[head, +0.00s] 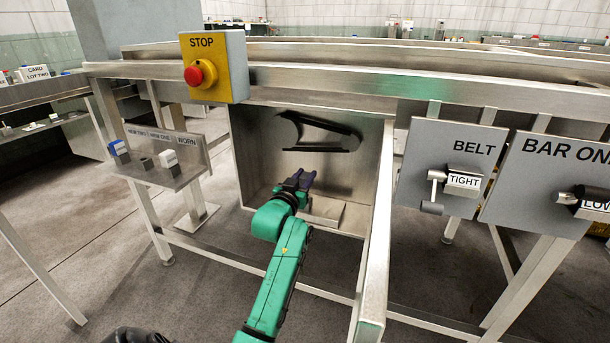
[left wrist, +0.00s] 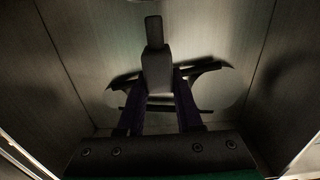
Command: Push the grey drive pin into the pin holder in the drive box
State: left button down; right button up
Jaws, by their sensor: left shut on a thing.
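My left gripper (head: 299,180) reaches into the open metal drive box (head: 262,150) under the machine frame. In the left wrist view its two dark fingers (left wrist: 159,88) are shut on a dark grey stepped piece, which I take for the grey drive pin (left wrist: 154,60). The pin's narrow end points away from the gripper, toward the back wall of the box. In the head view the pin cannot be told apart from the fingers. I cannot make out the pin holder clearly, nor whether the pin touches anything. My right gripper is not in view.
A black belt loop (head: 320,131) is on the box's back wall. A pale block (head: 326,211) lies on the box floor. The open door (head: 376,250) stands right of my arm. A shelf (head: 165,175) with small parts is at left; a yellow STOP box (head: 225,75) hangs above.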

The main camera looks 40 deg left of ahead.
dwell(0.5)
pick_arm(q)
jog(key=shift+r+p, duration=0.1)
jog(key=shift+p, duration=0.25)
jog(key=shift+f+b, duration=0.95)
jog(key=shift+f, duration=1.1)
jog(key=c, duration=0.5)
grip_release()
